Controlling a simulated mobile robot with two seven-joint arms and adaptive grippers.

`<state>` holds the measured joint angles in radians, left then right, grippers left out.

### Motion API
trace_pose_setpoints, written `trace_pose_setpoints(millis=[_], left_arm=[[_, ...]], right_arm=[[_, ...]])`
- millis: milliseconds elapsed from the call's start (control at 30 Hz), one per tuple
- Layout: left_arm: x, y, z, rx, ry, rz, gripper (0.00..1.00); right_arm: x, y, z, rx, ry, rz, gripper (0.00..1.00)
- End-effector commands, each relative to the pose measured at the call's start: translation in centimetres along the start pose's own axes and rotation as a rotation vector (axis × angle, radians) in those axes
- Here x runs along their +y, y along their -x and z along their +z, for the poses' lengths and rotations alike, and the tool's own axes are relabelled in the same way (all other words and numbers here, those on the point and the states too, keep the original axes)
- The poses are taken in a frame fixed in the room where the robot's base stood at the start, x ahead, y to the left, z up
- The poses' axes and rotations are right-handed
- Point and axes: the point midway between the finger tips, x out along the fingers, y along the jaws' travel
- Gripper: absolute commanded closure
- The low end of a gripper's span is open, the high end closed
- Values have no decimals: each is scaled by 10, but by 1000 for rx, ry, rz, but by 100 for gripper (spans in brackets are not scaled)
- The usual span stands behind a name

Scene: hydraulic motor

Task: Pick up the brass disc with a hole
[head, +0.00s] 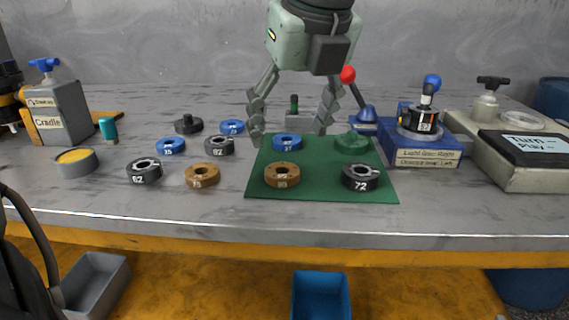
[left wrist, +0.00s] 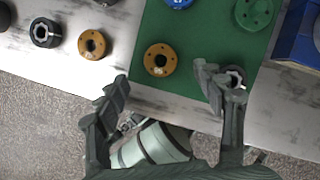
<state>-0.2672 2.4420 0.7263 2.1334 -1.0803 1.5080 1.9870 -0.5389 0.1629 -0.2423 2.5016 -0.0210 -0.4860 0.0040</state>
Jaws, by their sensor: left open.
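One brass disc with a hole (head: 282,175) lies flat on the green mat (head: 320,192), at its front left. A second brass disc (head: 203,175) lies on the bare grey table left of the mat. In the left wrist view the mat's brass disc (left wrist: 158,60) sits just beyond the gap between the fingertips, and the other brass disc (left wrist: 92,44) is to its left. My left gripper (head: 289,134) is open and empty, with its fingers pointing down over the mat's area. It also shows in the left wrist view (left wrist: 162,76). My right gripper is not seen.
On the mat are a blue disc (head: 287,142), a green disc (head: 351,143) and a black disc (head: 361,177). More black and blue discs lie to the left. A blue fixture (head: 426,140) and a grey box (head: 530,174) stand right; a cradle block (head: 60,115) stands left.

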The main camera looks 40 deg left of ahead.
Motion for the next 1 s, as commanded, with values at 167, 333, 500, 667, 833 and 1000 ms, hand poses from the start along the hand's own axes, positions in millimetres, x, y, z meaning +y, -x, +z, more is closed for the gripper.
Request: trace_pose_setpoints(millis=[167,333,500,667,833,1000], left_arm=[[0,-22,-1,2,-2,2,31],[1,-44,-5,5,-3,4,31],[0,-67,-6,4,1,1,31],[0,-73,-6,1,1,0,31],[0,-73,-6,0,1,-1,32],[0,-73,-5,0,1,0,54]], right_arm=[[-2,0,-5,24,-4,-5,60],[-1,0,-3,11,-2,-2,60],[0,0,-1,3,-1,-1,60],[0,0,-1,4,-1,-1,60],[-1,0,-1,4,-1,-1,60],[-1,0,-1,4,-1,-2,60]])
